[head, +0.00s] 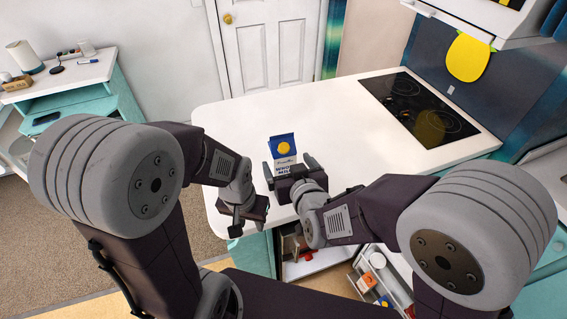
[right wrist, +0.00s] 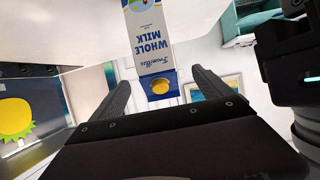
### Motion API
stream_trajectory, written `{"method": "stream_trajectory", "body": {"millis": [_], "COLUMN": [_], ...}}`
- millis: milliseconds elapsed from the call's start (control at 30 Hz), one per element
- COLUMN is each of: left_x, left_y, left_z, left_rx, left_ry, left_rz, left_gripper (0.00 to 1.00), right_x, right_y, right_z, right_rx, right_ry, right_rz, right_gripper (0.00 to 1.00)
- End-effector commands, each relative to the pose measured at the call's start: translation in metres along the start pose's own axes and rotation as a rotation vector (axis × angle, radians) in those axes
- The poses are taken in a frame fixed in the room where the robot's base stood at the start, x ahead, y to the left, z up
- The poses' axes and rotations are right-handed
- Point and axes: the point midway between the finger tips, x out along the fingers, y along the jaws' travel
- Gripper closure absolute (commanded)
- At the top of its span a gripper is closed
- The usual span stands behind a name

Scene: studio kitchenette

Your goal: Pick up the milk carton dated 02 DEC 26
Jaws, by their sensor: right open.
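A blue and white milk carton (head: 285,150) with a yellow cap stands upright on the white counter in the head view. In the right wrist view the carton (right wrist: 152,45) appears upside down and reads "WHOLE MILK"; no date is readable. My right gripper (head: 289,168) is open, with one finger on each side of the carton in the picture. In the right wrist view its fingers (right wrist: 161,78) have gaps to the carton on both sides. My left gripper (head: 246,222) hangs at the counter's front left edge, away from the carton. Its finger gap is unclear.
The white counter (head: 340,110) is clear around the carton. A black cooktop (head: 415,105) is set in its right part. Below the front edge are open shelves (head: 372,280) with small items. A teal side table (head: 85,85) stands at the left.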

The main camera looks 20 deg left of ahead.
Motion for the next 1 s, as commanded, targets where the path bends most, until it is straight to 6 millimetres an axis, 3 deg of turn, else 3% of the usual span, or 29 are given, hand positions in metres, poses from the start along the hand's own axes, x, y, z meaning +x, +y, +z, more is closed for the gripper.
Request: {"method": "stream_trajectory", "body": {"millis": [100,300,600,833,1000], "left_x": [-0.003,-0.005,-0.017,-0.016,-0.016], "left_y": [0.000,0.000,0.000,0.000,0.000], "left_z": [-0.001,-0.001,-0.002,-0.002,-0.002], "left_rx": [0.000,0.000,0.000,0.000,0.000], "left_ry": [0.000,0.000,0.000,0.000,0.000], "left_rz": [0.000,0.000,0.000,0.000,0.000], "left_gripper": [0.64,0.64,0.64,0.64,0.64], "right_x": [0.017,0.026,0.072,0.074,0.074], "right_y": [0.001,0.002,0.007,0.007,0.007], "right_z": [0.000,-0.001,-0.004,-0.003,-0.003], "right_rx": [0.000,0.001,0.000,0.000,0.000], "right_ry": [-0.002,-0.002,-0.002,-0.002,-0.002], "right_rz": [0.001,0.001,-0.001,-0.001,-0.001], "right_gripper": [0.11,0.11,0.11,0.11,0.58]}}
